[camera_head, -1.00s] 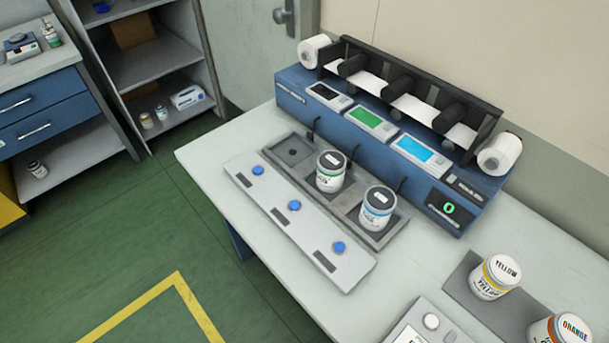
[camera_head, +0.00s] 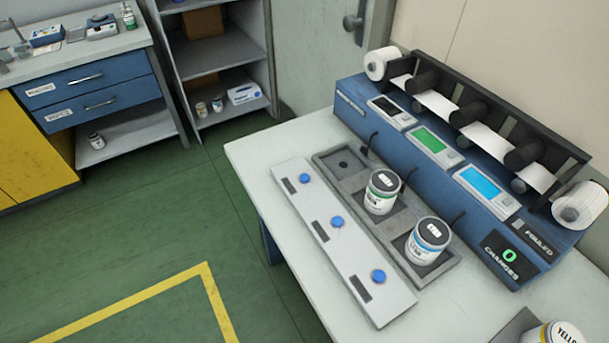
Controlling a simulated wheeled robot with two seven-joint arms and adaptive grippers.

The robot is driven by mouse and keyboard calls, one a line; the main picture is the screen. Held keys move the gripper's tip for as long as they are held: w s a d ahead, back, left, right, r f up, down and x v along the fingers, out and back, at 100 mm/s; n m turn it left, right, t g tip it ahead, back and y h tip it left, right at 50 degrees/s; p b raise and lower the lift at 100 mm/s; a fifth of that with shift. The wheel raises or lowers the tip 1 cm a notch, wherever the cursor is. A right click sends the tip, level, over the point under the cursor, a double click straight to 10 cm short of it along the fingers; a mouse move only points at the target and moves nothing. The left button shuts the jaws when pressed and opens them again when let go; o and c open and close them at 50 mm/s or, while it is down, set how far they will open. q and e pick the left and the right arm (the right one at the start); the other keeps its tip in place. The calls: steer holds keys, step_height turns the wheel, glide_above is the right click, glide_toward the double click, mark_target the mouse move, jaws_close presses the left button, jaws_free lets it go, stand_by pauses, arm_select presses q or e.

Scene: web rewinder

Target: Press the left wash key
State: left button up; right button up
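A long pale key panel (camera_head: 342,242) lies on the table along its near left edge. It carries three blue round keys in a row, each with a dark label beside it. The left wash key (camera_head: 305,178) is at the panel's far end. The middle key (camera_head: 337,221) and the right key (camera_head: 378,276) follow toward the front. All three keys are uncovered, and nothing touches them. Neither of my grippers shows in this view.
Behind the panel, a grey tray (camera_head: 397,213) has an empty far-left bay, a green-labelled jar (camera_head: 381,192) and a blue-labelled jar (camera_head: 427,241). The blue rewinder (camera_head: 470,205) stands behind. A yellow-labelled jar (camera_head: 556,333) is at the bottom right. Green floor (camera_head: 150,235) is open at left.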

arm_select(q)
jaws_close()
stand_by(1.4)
